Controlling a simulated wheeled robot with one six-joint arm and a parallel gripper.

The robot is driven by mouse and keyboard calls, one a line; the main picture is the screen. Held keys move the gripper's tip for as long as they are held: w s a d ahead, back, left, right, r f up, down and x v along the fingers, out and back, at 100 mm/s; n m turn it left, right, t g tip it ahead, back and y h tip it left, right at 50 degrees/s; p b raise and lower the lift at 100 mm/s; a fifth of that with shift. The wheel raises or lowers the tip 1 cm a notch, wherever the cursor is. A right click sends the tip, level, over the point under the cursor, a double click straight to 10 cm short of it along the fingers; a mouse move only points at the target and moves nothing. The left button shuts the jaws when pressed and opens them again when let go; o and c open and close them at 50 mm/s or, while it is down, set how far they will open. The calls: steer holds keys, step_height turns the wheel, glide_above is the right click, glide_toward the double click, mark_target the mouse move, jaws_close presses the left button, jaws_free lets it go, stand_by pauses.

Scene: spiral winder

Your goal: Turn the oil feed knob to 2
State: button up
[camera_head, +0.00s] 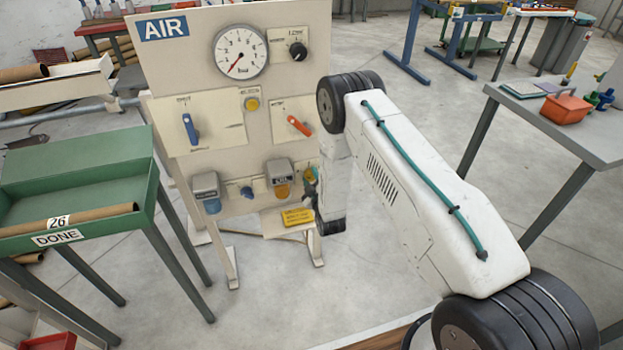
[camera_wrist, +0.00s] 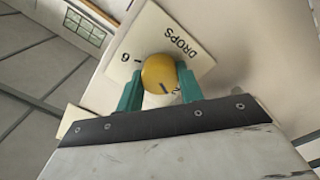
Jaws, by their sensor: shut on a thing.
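In the wrist view a round yellow knob (camera_wrist: 158,73) sits on a cream dial plate (camera_wrist: 150,35) marked DROPS, with a 6 to the left of the knob. The lettering is upside down. A short dark line shows on the knob's lower right. My gripper (camera_wrist: 160,88) has its two green fingers shut on the knob's sides. The fingers hide part of the dial's scale, so I cannot read the setting. In the head view my gripper (camera_head: 310,180) is at the lower right of the AIR panel (camera_head: 190,75), and the knob is hidden there.
The panel also bears a gauge (camera_head: 240,52), a black knob (camera_head: 298,50), a blue lever (camera_head: 190,128), an orange lever (camera_head: 300,125) and a grey-topped unit with a blue bowl (camera_head: 206,190). A green DONE rack (camera_head: 80,160) stands left. A grey table (camera_head: 580,130) stands right.

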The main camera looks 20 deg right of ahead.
steer(key=shift+n, duration=0.4)
steer(key=o, duration=1)
steer(key=shift+s, duration=0.1)
steer(key=s, duration=0.7)
steer(key=shift+s, duration=0.35)
